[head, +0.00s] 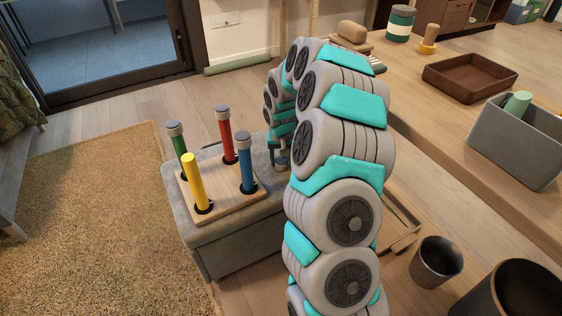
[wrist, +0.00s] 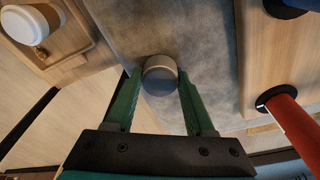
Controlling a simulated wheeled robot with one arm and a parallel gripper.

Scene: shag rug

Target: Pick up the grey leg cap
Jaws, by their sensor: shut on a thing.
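The grey leg cap (wrist: 160,76) is a short round cylinder between the two green fingertips of my gripper (wrist: 160,84) in the wrist view. My gripper is shut on its sides. The cap is over the grey stool top (wrist: 205,45); whether it touches the fabric I cannot tell. In the head view my gripper (head: 279,155) is at the stool's right side, beside the wooden board (head: 225,207), partly hidden by my arm. The yellow leg (head: 196,183) on the board has no cap. The green (head: 178,150), red (head: 226,137) and blue (head: 245,165) legs carry grey caps.
A dark cup (head: 436,262) and a larger dark pot (head: 515,290) stand at the lower right. A grey bin (head: 515,145) and a brown tray (head: 468,77) are on the wooden surface at right. The rug (head: 90,220) at left is clear.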

